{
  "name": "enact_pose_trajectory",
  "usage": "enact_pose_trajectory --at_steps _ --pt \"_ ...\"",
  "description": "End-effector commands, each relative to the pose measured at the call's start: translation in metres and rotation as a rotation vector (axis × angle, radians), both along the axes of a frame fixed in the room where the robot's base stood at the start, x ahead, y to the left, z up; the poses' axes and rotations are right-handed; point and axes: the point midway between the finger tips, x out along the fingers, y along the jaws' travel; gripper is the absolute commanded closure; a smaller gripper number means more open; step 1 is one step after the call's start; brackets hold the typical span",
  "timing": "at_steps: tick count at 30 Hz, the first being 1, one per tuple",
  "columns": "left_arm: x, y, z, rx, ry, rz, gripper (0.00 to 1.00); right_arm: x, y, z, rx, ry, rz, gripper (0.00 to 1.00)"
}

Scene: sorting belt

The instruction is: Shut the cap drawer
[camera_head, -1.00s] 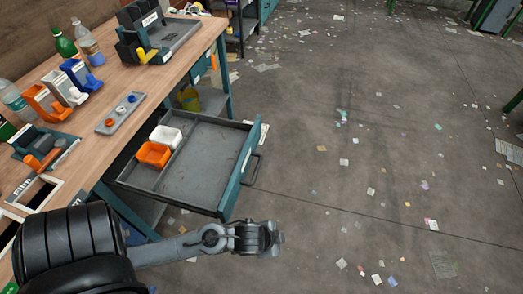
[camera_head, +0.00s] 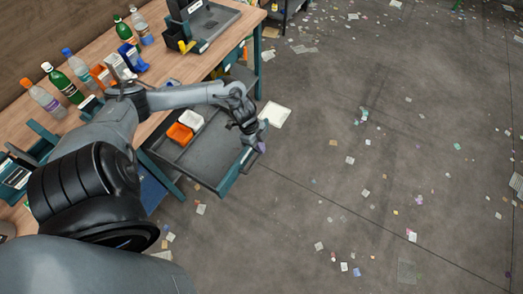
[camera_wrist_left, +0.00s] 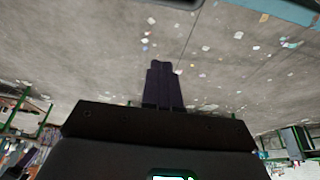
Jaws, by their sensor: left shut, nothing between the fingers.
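The cap drawer (camera_head: 205,162) stands pulled out from under the wooden workbench, with its grey floor showing. A white bin (camera_head: 191,119) and an orange bin (camera_head: 180,134) sit in its back part. My left arm crosses over the bench and the drawer. My left gripper (camera_head: 260,146) is shut and empty, pointing down by the outer end of the drawer's teal front panel (camera_head: 230,178), near the handle. I cannot tell whether it touches the drawer. In the left wrist view the closed dark fingers (camera_wrist_left: 163,84) show against the floor. My right gripper is not in view.
The bench top (camera_head: 160,62) holds several bottles, small blue and orange holders and a grey device (camera_head: 205,24). A pale sheet (camera_head: 274,114) shows just beyond the gripper. The grey floor (camera_head: 370,150) to the right is open, with scattered paper scraps.

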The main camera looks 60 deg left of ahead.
Motion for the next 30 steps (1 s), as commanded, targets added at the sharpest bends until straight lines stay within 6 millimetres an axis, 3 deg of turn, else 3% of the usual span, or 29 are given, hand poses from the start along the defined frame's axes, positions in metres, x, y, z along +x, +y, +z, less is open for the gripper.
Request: enact_pose_trajectory --at_steps 18,24,30 --pt "0.018 -0.030 -0.094 -0.003 0.001 0.001 1.00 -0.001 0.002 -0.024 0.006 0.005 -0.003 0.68" --pt "0.003 -0.006 -0.096 0.000 0.003 -0.001 1.00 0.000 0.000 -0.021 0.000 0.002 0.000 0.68" --pt "-0.003 0.003 -0.098 -0.001 0.002 -0.001 1.00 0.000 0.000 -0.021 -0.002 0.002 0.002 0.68"
